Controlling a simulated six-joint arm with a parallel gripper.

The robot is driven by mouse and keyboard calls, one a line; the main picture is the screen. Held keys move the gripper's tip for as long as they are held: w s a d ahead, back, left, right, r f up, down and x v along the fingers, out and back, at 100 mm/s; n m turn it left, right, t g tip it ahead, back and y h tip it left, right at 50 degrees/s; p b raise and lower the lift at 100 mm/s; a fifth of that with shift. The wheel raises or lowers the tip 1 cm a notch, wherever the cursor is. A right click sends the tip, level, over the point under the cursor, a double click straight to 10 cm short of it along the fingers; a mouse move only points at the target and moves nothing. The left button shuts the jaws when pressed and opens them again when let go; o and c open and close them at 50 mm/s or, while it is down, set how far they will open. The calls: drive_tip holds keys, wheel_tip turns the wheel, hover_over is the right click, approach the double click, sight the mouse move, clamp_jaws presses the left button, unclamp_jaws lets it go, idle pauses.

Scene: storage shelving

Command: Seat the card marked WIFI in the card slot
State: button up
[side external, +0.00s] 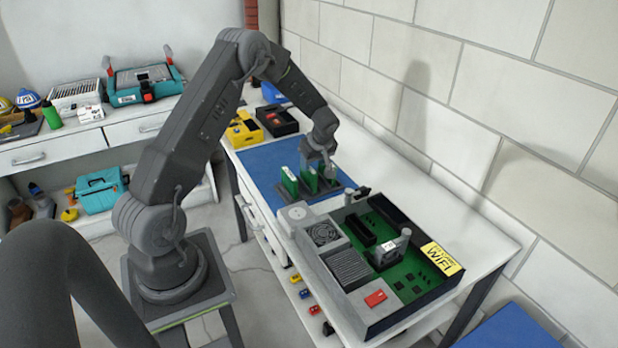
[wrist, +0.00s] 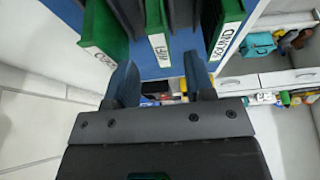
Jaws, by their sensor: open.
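Green cards stand upright in a dark rack (side external: 296,192) on a blue mat. In the wrist view three cards show with white edge labels. The middle card's label reads WIFI (wrist: 159,46); the left card (wrist: 104,47) and right card (wrist: 226,38) have labels hard to read. My gripper (side external: 318,167) is over the rack. In the wrist view my gripper (wrist: 160,80) is open and empty, its fingers either side of the WIFI card's line; contact cannot be told. The open case (side external: 405,315) has a green board with slots and a yellow WIFI sign (side external: 441,258).
The case has a grey bracket (side external: 404,240), a fan (side external: 323,235) and a red block (side external: 375,298). A yellow bin (side external: 244,130) and a black bin (side external: 277,121) stand behind the mat. The wall runs along the bench's right side. Bare bench lies between the case and the wall.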

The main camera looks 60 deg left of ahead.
sight(309, 172)
drive_tip(key=shift+x, duration=3.3)
drive_tip(key=shift+a, duration=0.1)
drive_tip(key=shift+c, duration=0.5)
drive_tip(key=shift+r, duration=0.1)
clamp_jaws()
